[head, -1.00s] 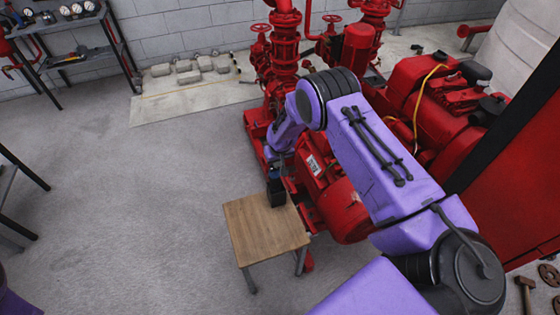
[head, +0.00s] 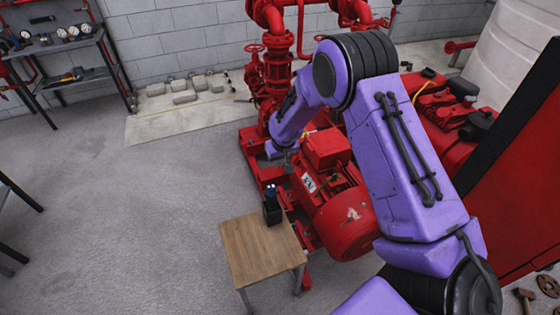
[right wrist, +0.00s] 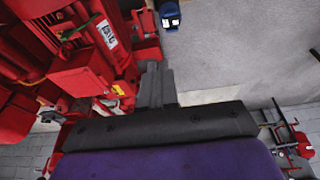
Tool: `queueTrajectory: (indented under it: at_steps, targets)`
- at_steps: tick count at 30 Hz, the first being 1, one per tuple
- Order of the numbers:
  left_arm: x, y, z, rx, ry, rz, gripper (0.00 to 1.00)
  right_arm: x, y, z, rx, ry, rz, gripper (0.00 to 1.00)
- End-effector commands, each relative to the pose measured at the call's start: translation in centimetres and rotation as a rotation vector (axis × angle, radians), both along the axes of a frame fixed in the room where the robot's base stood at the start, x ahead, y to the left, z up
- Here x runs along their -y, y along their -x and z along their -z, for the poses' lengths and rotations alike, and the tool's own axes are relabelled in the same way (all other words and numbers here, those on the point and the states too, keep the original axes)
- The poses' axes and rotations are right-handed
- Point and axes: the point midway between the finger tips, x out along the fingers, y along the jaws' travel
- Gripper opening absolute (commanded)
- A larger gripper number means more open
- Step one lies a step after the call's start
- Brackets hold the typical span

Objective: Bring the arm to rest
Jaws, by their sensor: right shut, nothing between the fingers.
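My right arm (head: 405,170) reaches in from the lower right, bent at a high elbow, with its wrist low beside the red pumpset. The right gripper (right wrist: 155,86) is shut and empty in the right wrist view. In the head view it is small and partly hidden beside the red motor (head: 345,215). The motor's white label (right wrist: 107,33) is left of the fingers in the wrist view. My left gripper is not in view.
A small wooden table (head: 250,250) stands in front of the pumpset. A black holder with blue-topped contents (head: 271,207) stands on it. Red pipes (head: 278,60) rise behind the arm. A red cabinet (head: 520,190) is at right. Floor at left is open.

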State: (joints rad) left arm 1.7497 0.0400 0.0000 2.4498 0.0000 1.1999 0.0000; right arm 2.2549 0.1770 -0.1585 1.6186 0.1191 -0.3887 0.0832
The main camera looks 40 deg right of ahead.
Motion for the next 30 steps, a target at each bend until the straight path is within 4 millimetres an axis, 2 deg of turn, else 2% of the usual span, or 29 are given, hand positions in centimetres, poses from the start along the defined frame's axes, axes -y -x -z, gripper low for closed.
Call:
queueTrajectory:
  at_steps: [6,20,25,27,28,29,30]
  targets:
    - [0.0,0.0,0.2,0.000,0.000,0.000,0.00,0.1,0.4,-1.1,-0.001,-0.001,0.001,0.00]
    - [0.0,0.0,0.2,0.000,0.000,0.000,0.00,0.1,0.4,-1.1,0.001,0.000,0.000,0.00]
    - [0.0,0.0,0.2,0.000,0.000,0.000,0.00,0.4,-1.6,-1.4,0.161,0.003,0.077,0.00]
    - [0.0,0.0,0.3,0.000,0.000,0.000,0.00,-0.2,-1.3,-0.5,0.270,-0.003,0.144,0.00]
    - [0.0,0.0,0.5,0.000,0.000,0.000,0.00,-0.6,-0.5,0.7,0.306,-0.004,0.173,0.00]
    - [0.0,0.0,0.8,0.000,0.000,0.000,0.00,-1.0,0.7,2.3,0.333,-0.004,0.204,0.00]
    - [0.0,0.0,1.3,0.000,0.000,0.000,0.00,-1.7,2.7,4.5,0.360,-0.002,0.243,0.00]
